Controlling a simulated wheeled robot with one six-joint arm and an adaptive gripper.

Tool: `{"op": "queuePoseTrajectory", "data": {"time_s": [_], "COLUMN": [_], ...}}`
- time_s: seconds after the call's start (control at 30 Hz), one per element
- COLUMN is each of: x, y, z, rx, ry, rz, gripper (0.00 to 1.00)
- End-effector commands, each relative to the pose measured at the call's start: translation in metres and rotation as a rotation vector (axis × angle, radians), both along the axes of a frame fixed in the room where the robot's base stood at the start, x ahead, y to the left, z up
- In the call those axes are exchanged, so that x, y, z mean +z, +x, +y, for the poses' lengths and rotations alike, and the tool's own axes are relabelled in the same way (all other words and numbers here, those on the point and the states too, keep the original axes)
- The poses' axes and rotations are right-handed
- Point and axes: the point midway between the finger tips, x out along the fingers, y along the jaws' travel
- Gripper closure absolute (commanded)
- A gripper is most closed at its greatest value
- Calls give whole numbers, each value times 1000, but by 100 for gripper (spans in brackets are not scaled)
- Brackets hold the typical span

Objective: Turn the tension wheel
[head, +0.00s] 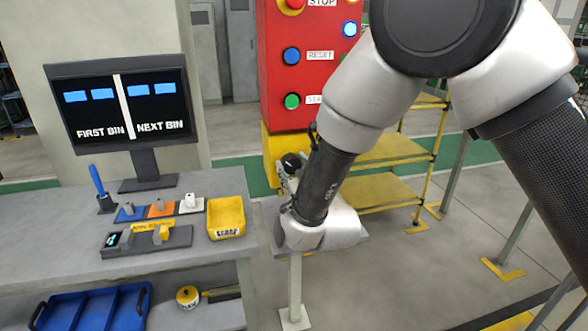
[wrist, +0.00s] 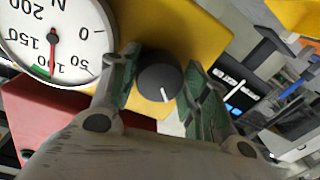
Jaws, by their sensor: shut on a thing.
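The tension wheel, a dark round knob with a white line on its face (wrist: 157,78), sits against a yellow housing (wrist: 205,38) in the wrist view. My gripper (wrist: 160,70) has its two green-padded fingers on either side of the knob and is shut on it. The white line points down and slightly right in that picture. A round white gauge marked in N (wrist: 55,25) is beside the wheel at upper left. Its red needle points down, close to the 100 mark and a green band. In the head view my arm hides most of the wheel and gripper area.
A red control box (head: 308,75) with buttons stands behind my arm. The bench (head: 60,235) on the left holds a screen (head: 125,105), a yellow bin (head: 226,217) and small coloured blocks. A yellow-framed shelf stand (head: 385,188) is behind my arm. Open floor shows at right.

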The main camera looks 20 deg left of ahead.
Motion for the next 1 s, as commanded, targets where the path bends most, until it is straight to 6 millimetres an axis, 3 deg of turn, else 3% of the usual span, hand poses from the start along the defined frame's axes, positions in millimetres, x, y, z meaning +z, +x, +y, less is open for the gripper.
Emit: {"op": "queuePoseTrajectory", "data": {"time_s": [0.7, 1.0], "x": [-1, -1], "y": [-1, -1], "z": [1, 1], "rx": [-1, -1], "ry": [430, 531], "rz": [264, 327], "gripper": [78, 78]}}
